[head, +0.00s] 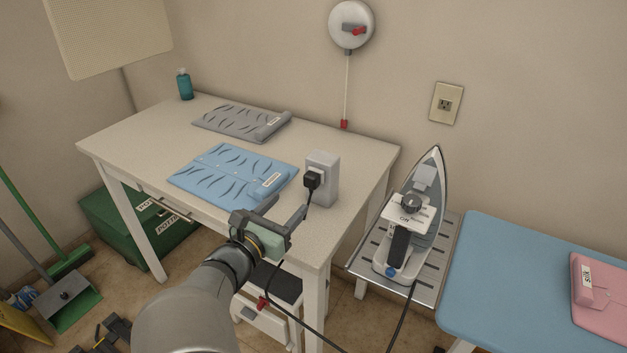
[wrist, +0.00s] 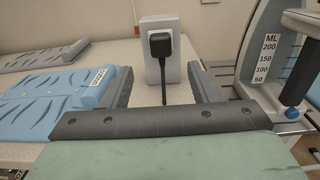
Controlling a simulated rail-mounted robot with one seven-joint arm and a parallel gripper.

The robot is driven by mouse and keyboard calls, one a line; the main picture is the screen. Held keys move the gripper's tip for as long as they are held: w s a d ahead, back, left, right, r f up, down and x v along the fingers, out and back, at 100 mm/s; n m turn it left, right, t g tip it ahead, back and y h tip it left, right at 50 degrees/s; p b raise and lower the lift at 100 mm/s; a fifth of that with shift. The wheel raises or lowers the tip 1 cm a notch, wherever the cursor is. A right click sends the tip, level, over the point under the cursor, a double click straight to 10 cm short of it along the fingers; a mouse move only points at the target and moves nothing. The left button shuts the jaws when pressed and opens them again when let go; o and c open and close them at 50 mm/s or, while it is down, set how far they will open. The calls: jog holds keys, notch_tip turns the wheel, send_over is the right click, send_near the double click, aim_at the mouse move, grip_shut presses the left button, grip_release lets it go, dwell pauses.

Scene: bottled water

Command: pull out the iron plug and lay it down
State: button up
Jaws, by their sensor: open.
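The black iron plug (head: 311,179) sits against the front face of a white socket block (head: 327,160) on the table's right side. In the wrist view the plug (wrist: 161,43) is upright on the block (wrist: 174,72), its cord hanging down between my fingers. My gripper (head: 286,208) is open and empty in front of the block. In the wrist view its fingers (wrist: 160,84) are spread on either side of the cord, below and short of the plug, not visibly touching it. The iron (head: 415,215) stands on a slatted metal rest to the right.
Blue folded cloth (head: 225,172) and grey folded cloth (head: 240,121) lie on the white table (head: 125,148), left of the block. The black cord (head: 285,312) loops below the table. A blue board (head: 520,275) is at right. Bare tabletop shows around the block.

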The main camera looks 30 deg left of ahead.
aim_at(308, 183)
jog(key=shift+w, duration=0.1)
jog(key=shift+w+a+b, duration=0.1)
jog(key=shift+w+b, duration=0.8)
jog(key=shift+w, duration=3.55)
jog(key=shift+p, duration=0.3)
grip_shut()
jog(key=shift+s+p, duration=0.95)
jog(key=shift+s, duration=2.1)
